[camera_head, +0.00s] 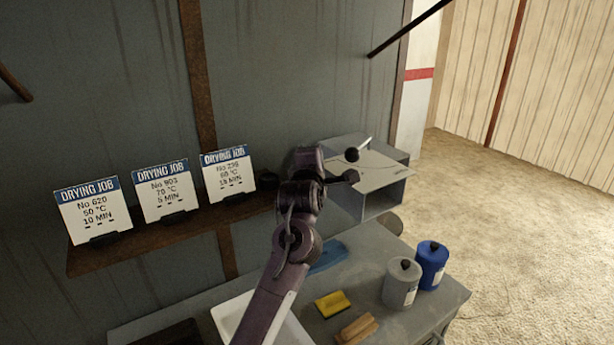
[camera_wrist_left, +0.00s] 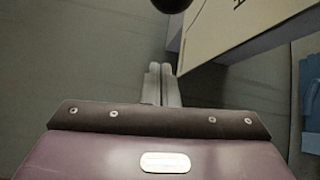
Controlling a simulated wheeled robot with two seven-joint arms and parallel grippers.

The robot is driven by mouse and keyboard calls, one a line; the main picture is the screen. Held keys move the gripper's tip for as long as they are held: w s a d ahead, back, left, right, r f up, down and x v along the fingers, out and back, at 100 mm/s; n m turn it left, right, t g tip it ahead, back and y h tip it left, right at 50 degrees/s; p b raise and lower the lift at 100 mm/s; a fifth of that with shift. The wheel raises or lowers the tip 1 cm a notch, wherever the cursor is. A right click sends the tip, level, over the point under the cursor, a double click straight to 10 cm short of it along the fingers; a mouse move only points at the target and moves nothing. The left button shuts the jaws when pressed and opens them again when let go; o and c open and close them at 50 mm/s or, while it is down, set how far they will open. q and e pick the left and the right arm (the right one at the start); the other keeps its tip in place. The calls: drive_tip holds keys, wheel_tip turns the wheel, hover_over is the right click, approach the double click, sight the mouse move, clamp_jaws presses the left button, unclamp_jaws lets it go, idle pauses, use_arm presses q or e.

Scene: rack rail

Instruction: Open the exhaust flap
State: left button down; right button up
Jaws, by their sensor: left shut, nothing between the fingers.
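A grey box (camera_head: 396,189), open at its front side, stands at the back right against the wall. A black ball knob (camera_head: 351,155) with a pale rod (camera_head: 366,143) is at its top; whether this belongs to the exhaust flap I cannot tell. My left gripper (camera_head: 308,160) is beside the box's left side, its fingers hidden in the head view. In the left wrist view the fingers (camera_wrist_left: 163,72) are shut and empty. A black ball (camera_wrist_left: 172,4) is ahead of them, apart, and the box's lettered panel (camera_wrist_left: 245,30) is to the right. My right gripper is not in view.
A shelf (camera_head: 150,240) on the wall at left holds three drying job cards. The bench (camera_head: 375,270) carries a white tray (camera_head: 232,312), a yellow sponge (camera_head: 332,304), a brush (camera_head: 356,328), a grey canister (camera_head: 402,283) and a blue canister (camera_head: 431,265). Open floor lies at right.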

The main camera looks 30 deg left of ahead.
use_arm(q)
drive_tip(key=s+d+b, duration=0.2)
drive_tip(key=s+d, duration=0.4)
drive_tip(key=s, duration=0.1)
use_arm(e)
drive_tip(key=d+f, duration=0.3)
use_arm(q)
drive_tip(key=w+a+r+m+t+h, duration=0.4)
drive_tip(key=a+r+m, duration=0.1)
drive_tip(key=r+m, duration=0.15)
drive_tip(key=s+a+f+m+g+h+p, duration=0.2)
drive_tip(key=s+a+f+m+g+h, duration=0.15)
drive_tip(key=m+h, duration=0.4)
drive_tip(key=shift+n+g+h, duration=0.35)
drive_tip(key=shift+n+h, duration=0.2)
drive_tip(key=shift+n, duration=0.05)
drive_tip(key=p+x, duration=0.1)
drive_tip(key=x, duration=0.3)
drive_tip(key=d+p+x, duration=0.1)
drive_tip(key=p+x, duration=0.1)
drive_tip(key=x, duration=0.2)
drive_tip(key=shift+w+d+f, duration=0.1)
drive_tip(key=shift+d+f, duration=0.1)
drive_tip(key=shift+f, duration=0.05)
drive_tip(key=shift+w+d+f+p, duration=0.2)
drive_tip(key=shift+w+p, duration=0.15)
drive_tip(key=shift+w, duration=0.2)
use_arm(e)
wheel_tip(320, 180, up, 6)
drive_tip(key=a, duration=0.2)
